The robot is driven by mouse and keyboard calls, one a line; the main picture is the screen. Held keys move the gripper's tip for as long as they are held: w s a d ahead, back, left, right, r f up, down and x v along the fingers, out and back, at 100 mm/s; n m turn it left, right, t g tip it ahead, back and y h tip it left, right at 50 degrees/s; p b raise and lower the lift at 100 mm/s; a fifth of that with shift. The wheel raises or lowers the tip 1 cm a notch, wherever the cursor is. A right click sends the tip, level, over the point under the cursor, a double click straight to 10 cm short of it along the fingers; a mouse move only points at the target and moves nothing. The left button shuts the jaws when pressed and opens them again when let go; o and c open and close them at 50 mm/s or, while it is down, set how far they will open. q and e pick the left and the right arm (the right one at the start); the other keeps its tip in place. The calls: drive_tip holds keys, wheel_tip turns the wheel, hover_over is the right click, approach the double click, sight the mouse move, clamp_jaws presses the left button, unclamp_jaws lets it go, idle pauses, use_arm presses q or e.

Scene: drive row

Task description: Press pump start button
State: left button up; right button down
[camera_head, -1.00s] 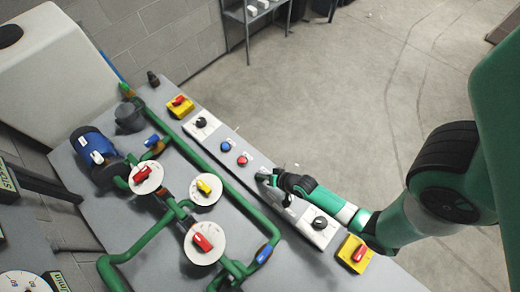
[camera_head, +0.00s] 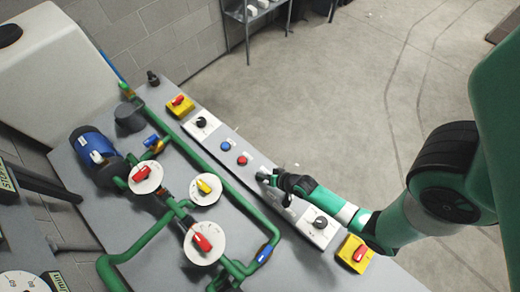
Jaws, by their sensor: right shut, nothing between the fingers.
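A blue button (camera_head: 225,146) and a red button (camera_head: 242,160) sit side by side on the light strip of the grey panel (camera_head: 330,268). I cannot read which one is the pump start button. My right gripper (camera_head: 264,177) is shut and empty, low over the same strip, just to the lower right of the red button. Whether its tips touch the panel I cannot tell. The gripper and wrist hide part of the strip beneath them. My left gripper is not in view.
Black knobs on white plates (camera_head: 201,127) (camera_head: 320,222) and red-on-yellow switches (camera_head: 180,104) (camera_head: 355,253) line the strip. Green pipes (camera_head: 222,178), round valve plates with handles (camera_head: 203,243) and a blue motor (camera_head: 95,155) fill the panel's left side. Open floor lies beyond.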

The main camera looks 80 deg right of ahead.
drive_tip(key=shift+f, duration=0.4)
drive_tip(key=shift+r+p, duration=0.5)
drive_tip(key=shift+r, duration=0.15)
wheel_tip(320, 180, up, 6)
drive_tip(key=p, duration=0.6)
idle(0.8)
